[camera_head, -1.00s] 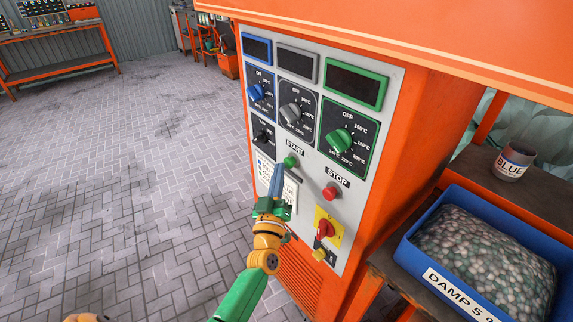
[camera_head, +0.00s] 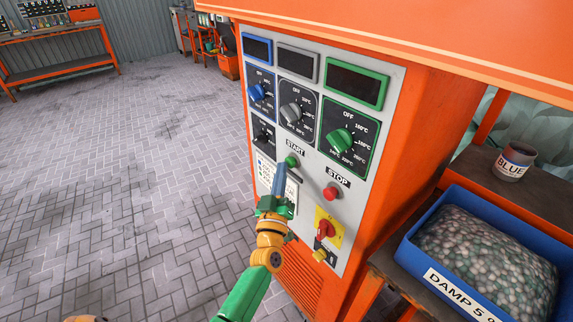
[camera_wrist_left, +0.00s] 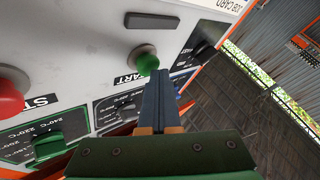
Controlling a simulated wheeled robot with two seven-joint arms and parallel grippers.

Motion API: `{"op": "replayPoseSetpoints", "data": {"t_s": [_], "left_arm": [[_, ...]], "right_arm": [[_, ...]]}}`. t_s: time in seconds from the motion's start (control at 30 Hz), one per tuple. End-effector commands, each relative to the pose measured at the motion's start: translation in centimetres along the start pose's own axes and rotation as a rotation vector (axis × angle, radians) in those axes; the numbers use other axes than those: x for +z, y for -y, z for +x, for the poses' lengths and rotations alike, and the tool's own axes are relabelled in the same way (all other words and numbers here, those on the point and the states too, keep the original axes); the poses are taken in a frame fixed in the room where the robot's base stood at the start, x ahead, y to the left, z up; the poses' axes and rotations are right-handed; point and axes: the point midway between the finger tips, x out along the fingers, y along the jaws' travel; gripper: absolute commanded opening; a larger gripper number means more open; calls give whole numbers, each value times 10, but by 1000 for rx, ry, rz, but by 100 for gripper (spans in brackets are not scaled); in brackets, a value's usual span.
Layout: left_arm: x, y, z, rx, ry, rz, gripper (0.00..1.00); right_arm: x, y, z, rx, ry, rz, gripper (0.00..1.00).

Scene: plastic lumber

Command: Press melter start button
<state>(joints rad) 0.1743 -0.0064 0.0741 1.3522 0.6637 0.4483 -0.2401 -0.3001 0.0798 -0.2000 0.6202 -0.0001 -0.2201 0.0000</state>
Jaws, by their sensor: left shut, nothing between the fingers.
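The green START button (camera_head: 291,161) sits on the grey front panel of the orange melter (camera_head: 432,130), below the row of dials. It also shows in the left wrist view (camera_wrist_left: 148,63), just beyond my fingertips. My left gripper (camera_head: 280,168) is shut and empty, with its blue-grey fingers pointing up at the button. The tips are at or very close to the button; I cannot tell whether they touch. The red STOP button (camera_head: 332,193) is to the right of START. My right gripper does not show.
A red rotary switch on a yellow plate (camera_head: 327,229) is below STOP. Blue, grey and green dials (camera_head: 340,141) are above. A blue bin of pellets (camera_head: 420,246) and a can labelled BLUE (camera_head: 514,163) stand at the right. The paved floor at left is clear.

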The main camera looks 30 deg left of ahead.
Motion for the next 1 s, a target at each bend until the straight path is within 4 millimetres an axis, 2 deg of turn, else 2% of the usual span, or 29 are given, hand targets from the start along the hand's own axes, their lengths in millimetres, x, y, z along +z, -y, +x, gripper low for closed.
{"op": "replayPoseSetpoints", "data": {"t_s": [0.53,1.0], "left_arm": [[1,-2,2,1,0,0,0],[-8,8,-11,0,1,0,0]], "right_arm": [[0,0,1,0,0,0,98],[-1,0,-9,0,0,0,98]]}}
